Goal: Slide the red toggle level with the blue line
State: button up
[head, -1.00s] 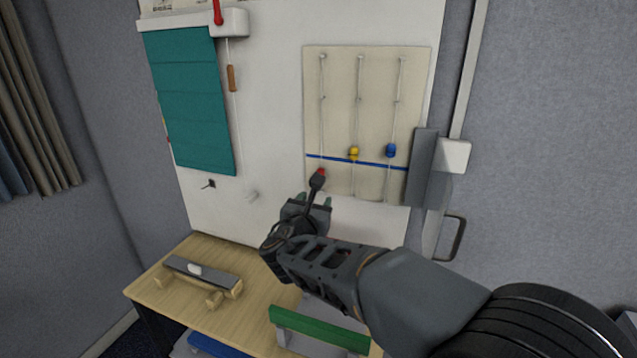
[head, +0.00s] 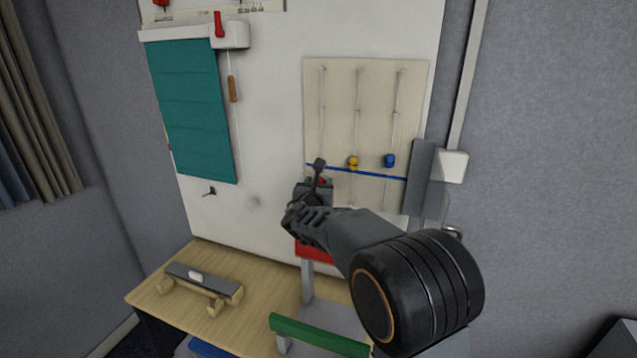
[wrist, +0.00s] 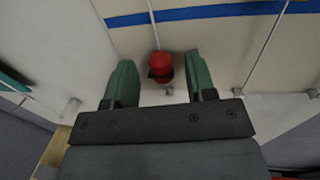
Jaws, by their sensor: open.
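The red toggle (wrist: 160,66) sits on its cord low on the cream board (head: 340,95). It is below the blue line (head: 385,175), which crosses the wrist view above the toggle (wrist: 215,12). In the head view my gripper covers most of the toggle, with only a bit of red showing. My gripper (wrist: 161,84) is open, its two green fingers on either side of the toggle. A gap shows between each finger and the toggle, and the fingers appear not to touch it.
A yellow toggle (head: 353,162) and a blue toggle (head: 389,160) sit on the cords to the right, just above the line. A teal blind (head: 190,110) hangs to the left. Below stands a wooden table (head: 255,265) with a wooden-wheeled object (head: 205,284); a grey box (head: 421,178) is right of the board.

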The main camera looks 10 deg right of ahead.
jog(key=shift+w+d, duration=0.2)
jog(key=shift+w, duration=0.15)
grip_shut()
dwell(0.3)
jog(key=shift+r, duration=0.1)
